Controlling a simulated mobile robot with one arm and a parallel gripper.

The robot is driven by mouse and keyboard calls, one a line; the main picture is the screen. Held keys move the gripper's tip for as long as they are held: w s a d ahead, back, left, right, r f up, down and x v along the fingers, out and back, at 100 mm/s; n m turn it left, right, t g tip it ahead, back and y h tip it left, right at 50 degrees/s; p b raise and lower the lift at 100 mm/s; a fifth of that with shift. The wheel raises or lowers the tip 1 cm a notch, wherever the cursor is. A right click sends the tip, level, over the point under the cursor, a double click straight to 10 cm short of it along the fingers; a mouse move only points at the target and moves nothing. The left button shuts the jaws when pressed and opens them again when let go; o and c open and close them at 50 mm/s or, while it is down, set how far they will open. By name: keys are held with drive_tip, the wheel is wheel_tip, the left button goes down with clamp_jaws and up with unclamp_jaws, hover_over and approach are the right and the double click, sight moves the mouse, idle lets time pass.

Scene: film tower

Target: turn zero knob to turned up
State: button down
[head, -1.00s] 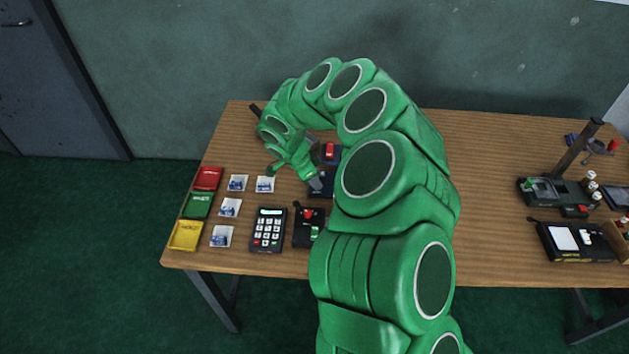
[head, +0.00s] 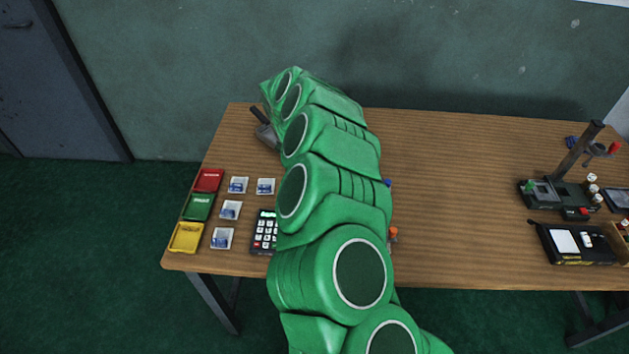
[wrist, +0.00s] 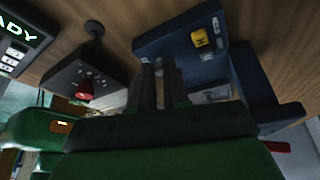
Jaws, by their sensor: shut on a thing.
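In the wrist view my gripper (wrist: 160,68) has its two fingers close together at the near edge of a dark blue device (wrist: 185,45). It is shut on a small part there, which I take to be the zero knob. The knob is mostly hidden between the fingers, so its turn cannot be read. The blue device carries a yellow button (wrist: 200,38) and small pale keys. In the head view my green arm hides the gripper, the knob and most of the device.
A black box with a red knob (wrist: 85,90) stands left of my fingers in the wrist view. A keypad (head: 264,232) and several small trays lie on the table's left side. More equipment (head: 575,242) stands at the right.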

drive_tip(key=shift+d+m, duration=0.1)
drive_tip(key=shift+m, duration=0.4)
drive_tip(key=c, duration=1.1)
unclamp_jaws()
